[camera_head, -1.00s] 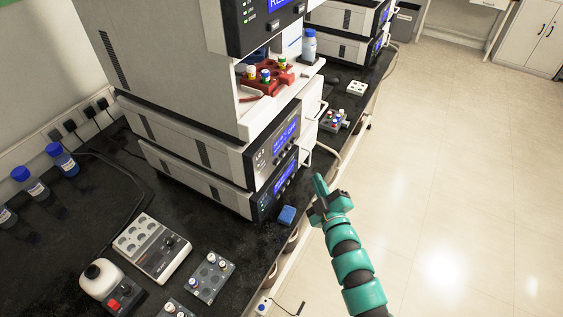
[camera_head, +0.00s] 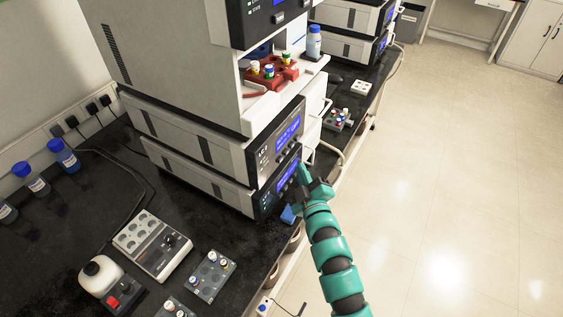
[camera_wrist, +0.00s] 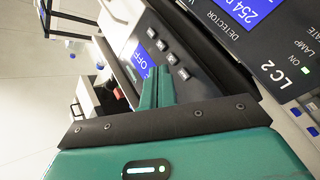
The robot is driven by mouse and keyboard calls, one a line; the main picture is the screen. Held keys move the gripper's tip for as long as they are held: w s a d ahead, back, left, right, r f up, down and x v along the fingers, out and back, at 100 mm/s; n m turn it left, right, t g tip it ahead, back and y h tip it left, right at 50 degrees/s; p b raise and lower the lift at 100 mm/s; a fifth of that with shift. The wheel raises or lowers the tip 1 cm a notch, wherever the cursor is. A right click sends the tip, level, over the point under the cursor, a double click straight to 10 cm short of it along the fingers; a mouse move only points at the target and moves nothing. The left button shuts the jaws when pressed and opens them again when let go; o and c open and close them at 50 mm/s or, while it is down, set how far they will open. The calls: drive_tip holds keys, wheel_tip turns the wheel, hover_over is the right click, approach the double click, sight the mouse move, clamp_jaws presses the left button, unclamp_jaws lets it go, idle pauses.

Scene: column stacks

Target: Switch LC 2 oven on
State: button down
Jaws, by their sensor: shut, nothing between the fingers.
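The LC 2 stack has a detector panel (camera_head: 285,137) above a second dark panel (camera_head: 278,190). The lower panel's own name cannot be read. In the wrist view the LC2 label and a green lamp show on the detector panel (camera_wrist: 283,65). The lower panel's blue screen (camera_wrist: 142,62) reads OFF in the wrist view, with a row of small buttons (camera_wrist: 167,52) beside it. My gripper (camera_head: 303,170) is shut and empty, close in front of the lower panel near its right end. Its fingers (camera_wrist: 158,84) cover part of that panel; contact cannot be told.
A blue block (camera_head: 288,214) lies at the bench edge below the panel, partly behind my gripper. A red vial rack (camera_head: 268,80) stands in the opening above the detector. A grey vial rack (camera_head: 337,122) sits farther along the bench. The floor at right is clear.

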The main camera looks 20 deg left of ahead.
sight(283, 153)
drive_tip(key=a+b, duration=0.2)
drive_tip(key=a, duration=0.1)
drive_tip(key=shift+w, duration=0.3)
idle(1.9)
drive_tip(key=shift+a+b, duration=0.35)
drive_tip(key=shift+b, duration=0.05)
drive_tip(key=shift+w+a+b, duration=0.15)
drive_tip(key=shift+a+b, duration=0.2)
drive_tip(key=shift+a, duration=0.05)
idle(0.6)
drive_tip(key=shift+d, duration=0.85)
